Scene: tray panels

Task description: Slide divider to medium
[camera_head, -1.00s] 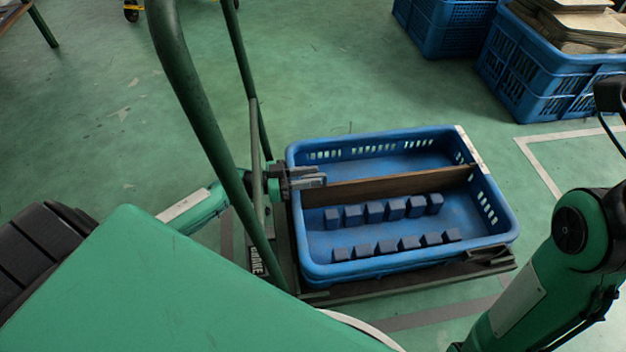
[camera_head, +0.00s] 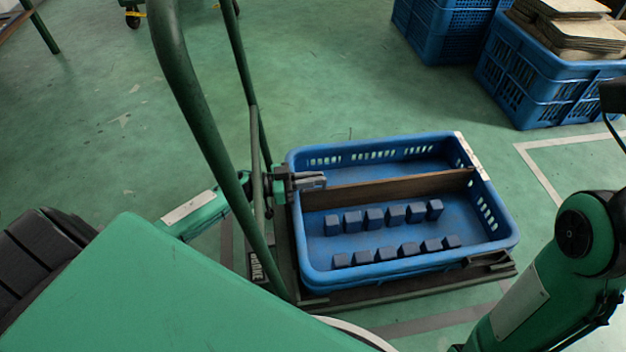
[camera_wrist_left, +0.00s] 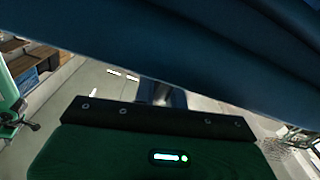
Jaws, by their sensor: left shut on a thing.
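The divider is a brown wooden panel (camera_head: 400,189) standing upright across the blue tray (camera_head: 402,264), from its left side to its right side. Two rows of small dark blue blocks (camera_head: 375,218) sit on the near side of the panel; the far side looks empty. My left gripper (camera_head: 318,181) reaches over the tray's left rim and is shut at the divider's left end. The exact contact is too small to see. In the left wrist view, a dark blue surface (camera_wrist_left: 220,50) fills the top and hides the fingertips.
The tray rests on a dark cart platform (camera_head: 420,285) with a green tubular handle (camera_head: 205,130) at its left. Blue crates (camera_head: 545,90) stand at the back right, one holding stacked boards (camera_head: 580,30). Green floor lies open behind the tray.

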